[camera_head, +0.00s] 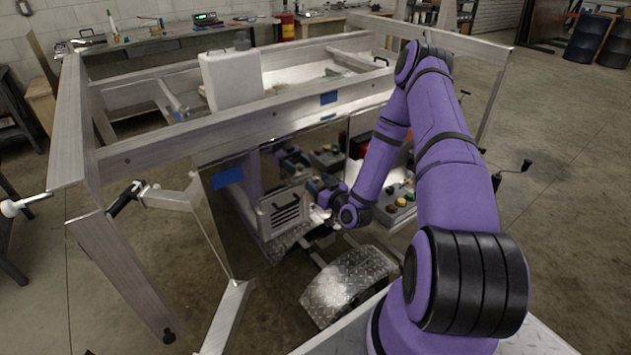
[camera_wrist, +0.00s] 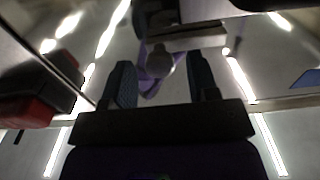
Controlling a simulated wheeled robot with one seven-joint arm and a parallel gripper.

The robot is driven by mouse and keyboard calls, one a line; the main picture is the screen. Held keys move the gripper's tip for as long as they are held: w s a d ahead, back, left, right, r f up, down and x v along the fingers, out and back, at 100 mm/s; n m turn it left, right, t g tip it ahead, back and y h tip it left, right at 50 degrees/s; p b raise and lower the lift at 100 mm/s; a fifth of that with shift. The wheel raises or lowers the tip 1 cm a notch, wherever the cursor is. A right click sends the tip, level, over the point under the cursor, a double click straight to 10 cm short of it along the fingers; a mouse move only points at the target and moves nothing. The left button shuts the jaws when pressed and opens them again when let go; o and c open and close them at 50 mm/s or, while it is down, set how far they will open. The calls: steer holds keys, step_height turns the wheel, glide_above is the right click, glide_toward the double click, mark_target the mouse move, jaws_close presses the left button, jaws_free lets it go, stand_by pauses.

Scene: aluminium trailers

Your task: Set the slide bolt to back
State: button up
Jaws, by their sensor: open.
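I cannot pick out the slide bolt for certain in either view. My gripper (camera_wrist: 161,82) is open in the wrist view, its two dark ribbed fingers apart with a gap between them. Just beyond is a grey bar (camera_wrist: 187,37) beside a dark block. In the head view my gripper (camera_head: 322,214) is low inside the trailer frame, right beside a grey louvred box (camera_head: 285,213); its fingers are too small to read there.
The aluminium trailer frame (camera_head: 75,115) surrounds my arm's reach. A shiny panel (camera_head: 225,225) stands left of the louvred box. Control boxes with coloured buttons (camera_head: 398,207) lie right of my gripper. A tread-plate fender (camera_head: 350,285) is below. A red and black object (camera_wrist: 28,110) is at wrist-view left.

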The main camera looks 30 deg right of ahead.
steer(key=shift+w, duration=0.9)
jaws_close()
steer(key=d, duration=0.6)
steer(key=shift+d, duration=0.2)
jaws_free()
steer(key=s, duration=1)
steer(key=shift+s+d, duration=0.2)
steer(key=shift+s, duration=0.15)
